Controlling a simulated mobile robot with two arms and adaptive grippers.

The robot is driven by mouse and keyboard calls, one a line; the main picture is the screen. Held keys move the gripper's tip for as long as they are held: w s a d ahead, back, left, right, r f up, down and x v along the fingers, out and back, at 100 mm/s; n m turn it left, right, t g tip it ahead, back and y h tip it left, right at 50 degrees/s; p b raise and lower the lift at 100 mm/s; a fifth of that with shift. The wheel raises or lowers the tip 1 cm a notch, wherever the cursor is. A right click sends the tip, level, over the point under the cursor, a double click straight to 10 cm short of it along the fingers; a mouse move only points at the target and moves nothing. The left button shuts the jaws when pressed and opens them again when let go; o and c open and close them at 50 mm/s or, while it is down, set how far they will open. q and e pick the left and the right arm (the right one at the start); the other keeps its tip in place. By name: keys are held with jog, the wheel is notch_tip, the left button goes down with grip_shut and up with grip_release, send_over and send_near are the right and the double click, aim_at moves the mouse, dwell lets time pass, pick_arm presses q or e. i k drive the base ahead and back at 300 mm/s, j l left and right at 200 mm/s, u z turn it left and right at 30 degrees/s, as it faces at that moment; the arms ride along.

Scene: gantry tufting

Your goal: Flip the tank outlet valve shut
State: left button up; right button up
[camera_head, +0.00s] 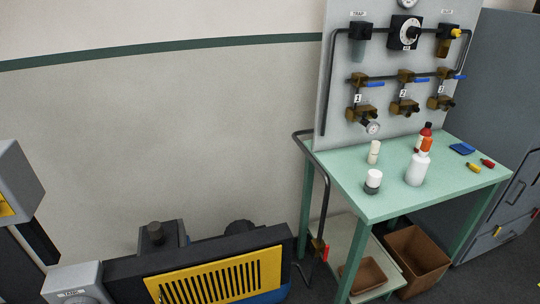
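A small valve with a red handle (325,252) sits on the dark pipe low in the middle of the view, just right of the compressor. It is too small to tell how far its handle is turned. The dark pipe (327,200) runs up from there, bends near the table's left end and goes to the wall panel. The compressor (215,278) has a yellow slotted guard, and a bit of blue, seemingly its tank (272,297), shows at the bottom edge. Neither of my grippers is in view.
The green table (345,182) carries bottles, a jar and small tools. Its legs and lower shelf (340,262) stand close to the valve. Brown boxes (416,262) are below. The panel (340,110) has several blue-handled valves. Grey boxes stand at left.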

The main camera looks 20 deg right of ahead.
aim_at(324, 255)
jog(key=k+l+z, duration=0.1)
jog(key=z, duration=1)
